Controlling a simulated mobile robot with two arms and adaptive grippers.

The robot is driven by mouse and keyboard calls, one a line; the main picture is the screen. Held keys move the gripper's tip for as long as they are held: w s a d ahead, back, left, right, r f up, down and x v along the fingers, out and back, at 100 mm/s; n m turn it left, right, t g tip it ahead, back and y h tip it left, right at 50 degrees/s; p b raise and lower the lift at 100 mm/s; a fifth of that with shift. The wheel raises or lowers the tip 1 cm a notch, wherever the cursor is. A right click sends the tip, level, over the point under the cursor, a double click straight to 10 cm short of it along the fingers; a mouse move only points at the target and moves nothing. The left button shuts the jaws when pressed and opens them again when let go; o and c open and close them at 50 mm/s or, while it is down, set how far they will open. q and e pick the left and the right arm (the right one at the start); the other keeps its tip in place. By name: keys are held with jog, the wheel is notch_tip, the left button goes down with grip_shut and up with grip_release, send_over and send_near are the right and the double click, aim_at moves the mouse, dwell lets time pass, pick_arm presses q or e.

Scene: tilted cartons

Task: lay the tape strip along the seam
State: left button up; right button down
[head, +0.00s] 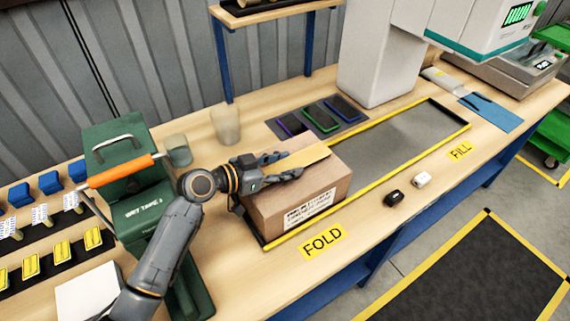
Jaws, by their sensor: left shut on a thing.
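A brown cardboard carton (325,182) with a white printed label stands at the near left end of the yellow-edged grey area on the bench. My left gripper (287,166) reaches over the carton's top from the left. It is shut on a tan-yellow tape strip (312,157), which extends to the right from the fingers over the carton's top. I cannot tell whether the strip touches the carton. The gripper hides part of the carton's top, and the seam cannot be made out. My right gripper is not in view.
A green wet-tape dispenser (120,185) with an orange-handled lever stands left of the carton. Two cups (226,124) stand behind. A mat (318,120) with several dark trays lies beyond the carton. A black and a white small object (421,179) lie at the right. The grey area (400,135) beyond the carton is clear.

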pick_arm(q)
jog(key=shift+f, duration=0.1)
dwell(0.3)
jog(key=o, duration=1.3)
jog(key=shift+r+p, duration=2.45)
jog(key=shift+r, duration=1.15)
jog(key=shift+f, duration=0.1)
